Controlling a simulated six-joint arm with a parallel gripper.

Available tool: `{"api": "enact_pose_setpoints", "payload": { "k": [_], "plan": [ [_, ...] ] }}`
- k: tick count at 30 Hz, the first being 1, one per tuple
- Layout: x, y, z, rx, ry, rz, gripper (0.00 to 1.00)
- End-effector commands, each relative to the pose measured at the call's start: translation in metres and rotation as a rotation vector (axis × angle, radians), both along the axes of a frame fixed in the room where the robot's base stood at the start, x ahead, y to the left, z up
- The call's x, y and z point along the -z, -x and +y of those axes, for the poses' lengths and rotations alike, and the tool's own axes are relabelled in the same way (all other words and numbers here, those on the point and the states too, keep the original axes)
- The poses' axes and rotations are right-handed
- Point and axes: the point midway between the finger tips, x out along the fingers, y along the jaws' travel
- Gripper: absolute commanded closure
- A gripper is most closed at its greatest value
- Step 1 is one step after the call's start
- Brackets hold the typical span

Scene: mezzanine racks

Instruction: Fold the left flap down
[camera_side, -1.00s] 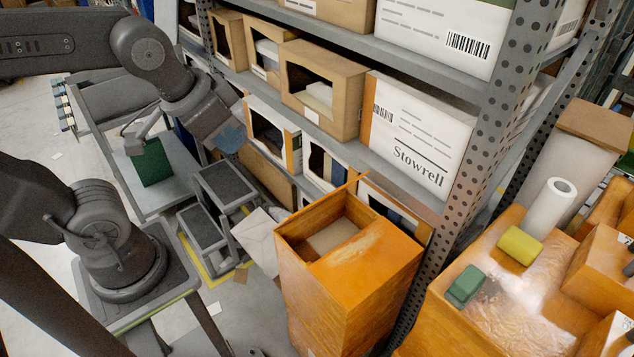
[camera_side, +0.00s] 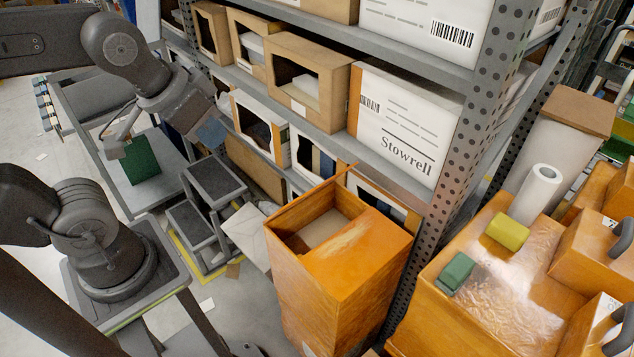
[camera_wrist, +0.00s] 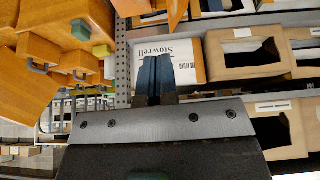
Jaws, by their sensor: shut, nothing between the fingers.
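A tall orange carton (camera_side: 338,272) stands in front of the rack in the side view. Its top is partly open, with a pale surface visible inside. An orange panel covers the near right part of the top, and a thin orange edge stands up at the back. A pale panel (camera_side: 252,232) lies at the carton's left; I cannot tell whether it is a flap. My gripper (camera_side: 212,133) is up and left of the carton, apart from it. In the wrist view its blue fingers (camera_wrist: 156,72) are together and empty. Orange cardboard (camera_wrist: 176,12) shows at that view's top edge.
The rack (camera_side: 455,150) holds several open-fronted boxes and a white Stowrell box (camera_side: 398,120). A grey step stool (camera_side: 214,182) stands left of the carton. Orange boxes (camera_side: 510,300) at the right bear a yellow block (camera_side: 507,231), a green block (camera_side: 455,273) and a white roll (camera_side: 537,192).

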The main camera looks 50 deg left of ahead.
Motion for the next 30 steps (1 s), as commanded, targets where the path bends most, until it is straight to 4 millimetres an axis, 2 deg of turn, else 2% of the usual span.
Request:
{"api": "enact_pose_setpoints", "payload": {
  "k": [5, 11, 14, 19, 24, 30],
  "plan": [
    [-0.002, -0.038, 0.006, -0.215, 0.110, 0.094, 1.00],
    [0.011, -0.103, 0.022, -0.594, 0.272, 0.234, 1.00],
    [0.027, -0.135, 0.033, -0.792, 0.341, 0.303, 1.00],
    [0.065, -0.184, 0.054, -1.122, 0.434, 0.412, 1.00],
    [0.100, -0.214, 0.071, -1.364, 0.486, 0.486, 1.00],
    [0.119, -0.225, 0.078, -1.474, 0.505, 0.515, 1.00]
  ]
}}
